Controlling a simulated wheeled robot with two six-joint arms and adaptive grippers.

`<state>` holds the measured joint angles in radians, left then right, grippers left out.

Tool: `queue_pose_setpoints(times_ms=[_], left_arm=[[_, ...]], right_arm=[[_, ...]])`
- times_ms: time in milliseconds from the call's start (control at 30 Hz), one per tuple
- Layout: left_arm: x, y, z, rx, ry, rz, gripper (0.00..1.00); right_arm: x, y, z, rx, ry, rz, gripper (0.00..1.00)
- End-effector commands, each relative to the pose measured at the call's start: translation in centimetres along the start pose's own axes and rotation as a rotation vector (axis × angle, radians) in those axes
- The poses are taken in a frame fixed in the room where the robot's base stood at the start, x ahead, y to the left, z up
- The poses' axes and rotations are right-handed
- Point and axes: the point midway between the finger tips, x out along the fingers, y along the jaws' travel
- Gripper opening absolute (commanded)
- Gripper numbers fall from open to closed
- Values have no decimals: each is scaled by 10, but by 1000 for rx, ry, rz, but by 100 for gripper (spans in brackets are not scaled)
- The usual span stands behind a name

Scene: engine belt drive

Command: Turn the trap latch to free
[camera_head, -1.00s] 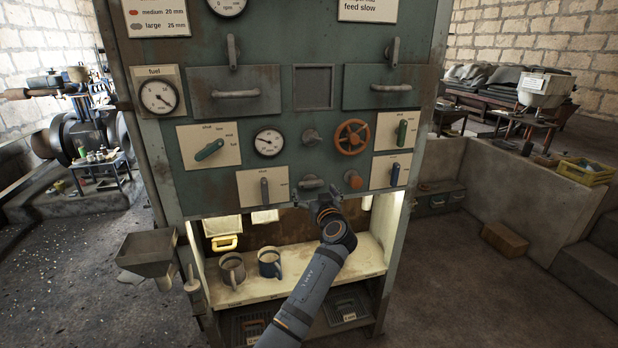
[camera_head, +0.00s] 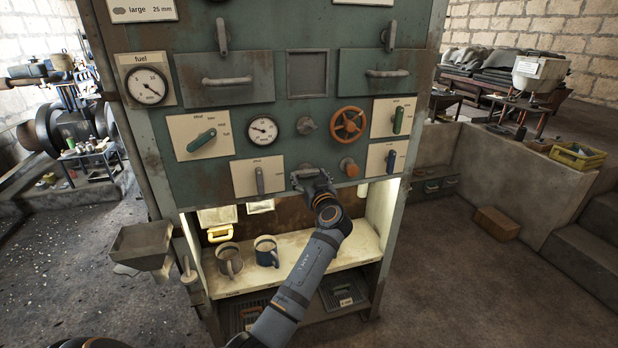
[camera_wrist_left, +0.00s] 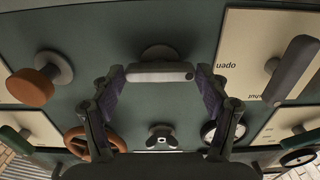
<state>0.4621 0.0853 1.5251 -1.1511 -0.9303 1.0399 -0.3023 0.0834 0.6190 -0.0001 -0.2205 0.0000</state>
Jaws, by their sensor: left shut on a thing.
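A grey bar-shaped latch on a round mount sits low on the green panel, between a plated grey lever and an orange knob. I take it to be the trap latch (camera_wrist_left: 160,72); no label on it is readable. My left gripper (camera_head: 309,179) is at this latch, and in the left wrist view its two pads (camera_wrist_left: 160,80) are at the bar's ends, shut on it. The bar lies level in that view. In the head view the gripper mostly hides it. My right gripper is not in view.
An orange knob (camera_head: 348,167) and an orange handwheel (camera_head: 348,125) are to the right. A grey lever (camera_head: 260,180) on a cream plate is close on the left.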

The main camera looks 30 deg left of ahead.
Motion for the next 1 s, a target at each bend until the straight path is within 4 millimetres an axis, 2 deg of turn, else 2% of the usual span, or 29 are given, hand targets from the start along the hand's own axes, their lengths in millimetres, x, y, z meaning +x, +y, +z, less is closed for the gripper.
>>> queue_pose_setpoints(times_ms=[367,667,1000], left_arm=[[0,0,0,126,0,-1,44],[0,0,-1,391,0,-2,44],[0,0,-2,716,1,-2,44]], right_arm=[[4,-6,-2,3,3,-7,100],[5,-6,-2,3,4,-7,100],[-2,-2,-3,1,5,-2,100]])
